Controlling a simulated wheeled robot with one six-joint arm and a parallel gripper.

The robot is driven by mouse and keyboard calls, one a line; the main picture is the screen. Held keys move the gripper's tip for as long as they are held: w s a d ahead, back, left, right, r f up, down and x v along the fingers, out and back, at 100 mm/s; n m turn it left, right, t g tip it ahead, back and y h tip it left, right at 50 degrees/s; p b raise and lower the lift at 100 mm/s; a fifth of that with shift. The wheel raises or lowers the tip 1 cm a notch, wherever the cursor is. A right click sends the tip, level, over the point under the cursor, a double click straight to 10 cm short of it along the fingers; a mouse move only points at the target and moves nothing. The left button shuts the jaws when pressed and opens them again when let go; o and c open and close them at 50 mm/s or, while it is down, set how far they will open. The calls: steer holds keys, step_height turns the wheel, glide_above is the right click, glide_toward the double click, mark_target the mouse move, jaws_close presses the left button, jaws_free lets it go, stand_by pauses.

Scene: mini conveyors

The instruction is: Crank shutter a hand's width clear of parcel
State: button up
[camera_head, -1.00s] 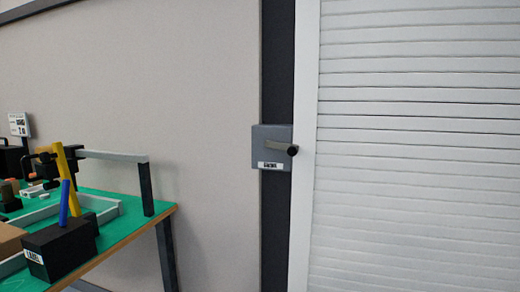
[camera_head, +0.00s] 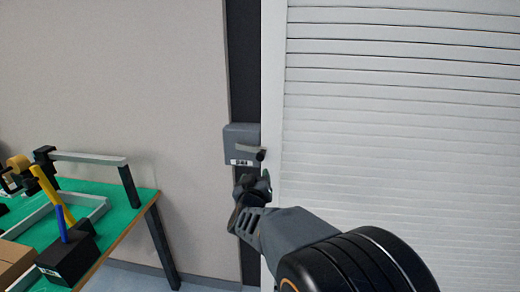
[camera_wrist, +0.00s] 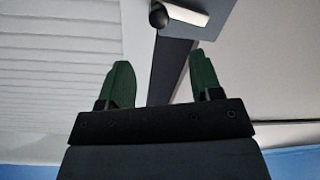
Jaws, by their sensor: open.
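The white slatted shutter (camera_head: 400,120) fills the right of the head view, and its slats also show in the wrist view (camera_wrist: 60,70). The grey crank box (camera_head: 238,143) is mounted on the dark post left of the shutter. Its crank handle (camera_head: 247,150) points right and ends in a black knob (camera_head: 261,155); the knob also shows in the wrist view (camera_wrist: 158,16). My gripper (camera_head: 258,182) is just below the knob, apart from it. In the wrist view its two green-padded fingers (camera_wrist: 162,85) are spread with nothing between them. No parcel is in view; the shutter's lower edge is out of view.
A green-topped table (camera_head: 125,207) stands at the lower left with a black box (camera_head: 68,258) holding yellow and blue tools, and a cardboard box (camera_head: 14,262). The wall between table and post is clear.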

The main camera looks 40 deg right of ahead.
mark_target(260, 159)
steer(key=p+x, duration=0.1)
steer(key=x, duration=1.2)
steer(key=shift+d, duration=0.2)
